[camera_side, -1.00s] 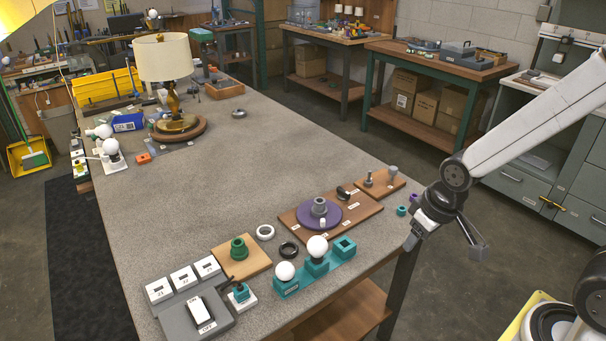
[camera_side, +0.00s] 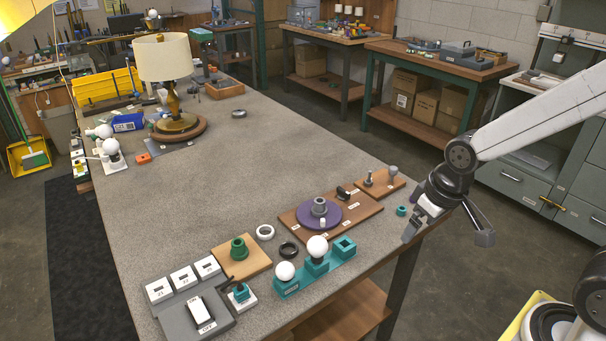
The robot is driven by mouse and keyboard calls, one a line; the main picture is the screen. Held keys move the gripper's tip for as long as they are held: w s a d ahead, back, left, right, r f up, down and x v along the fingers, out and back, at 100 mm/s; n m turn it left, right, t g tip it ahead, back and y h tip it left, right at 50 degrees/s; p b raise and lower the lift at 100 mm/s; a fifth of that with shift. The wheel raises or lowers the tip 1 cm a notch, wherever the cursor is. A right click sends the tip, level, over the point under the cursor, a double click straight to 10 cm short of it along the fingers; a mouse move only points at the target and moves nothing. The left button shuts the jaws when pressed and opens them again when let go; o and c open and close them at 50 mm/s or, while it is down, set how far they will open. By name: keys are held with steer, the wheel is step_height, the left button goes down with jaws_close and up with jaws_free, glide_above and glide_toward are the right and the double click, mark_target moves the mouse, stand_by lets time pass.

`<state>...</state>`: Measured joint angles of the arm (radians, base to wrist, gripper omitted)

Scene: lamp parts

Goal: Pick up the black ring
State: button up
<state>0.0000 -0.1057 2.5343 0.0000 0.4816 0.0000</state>
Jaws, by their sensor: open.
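The black ring (camera_side: 289,250) lies flat on the grey table, between the white ring (camera_side: 265,232) and the teal block with white bulbs (camera_side: 317,264). The rings are close to each other and apart. My gripper (camera_side: 447,240) is at the right, past the table's right edge, well to the right of the black ring. Its jaws are spread wide and hold nothing.
A wooden board with a purple disc (camera_side: 334,221) lies right of the rings. A lamp (camera_side: 163,58) stands at the back left. The table's middle is clear.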

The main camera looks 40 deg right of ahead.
steer(key=v, duration=0.2)
steer(key=m+g+y, duration=0.1)
steer(key=m+y, duration=0.3)
steer(key=m, duration=1.8)
glide_above(288, 252)
steer(key=s+d, duration=0.2)
steer(key=d, duration=0.2)
steer(key=f, duration=1.5)
steer(key=shift+w+a+f, duration=0.15)
steer(key=shift+w+f, duration=0.05)
steer(key=shift+x, duration=1.35)
steer(key=shift+a, duration=0.1)
steer(key=shift+x, duration=2.55)
steer(key=shift+w, duration=0.1)
steer(key=c, duration=1.2)
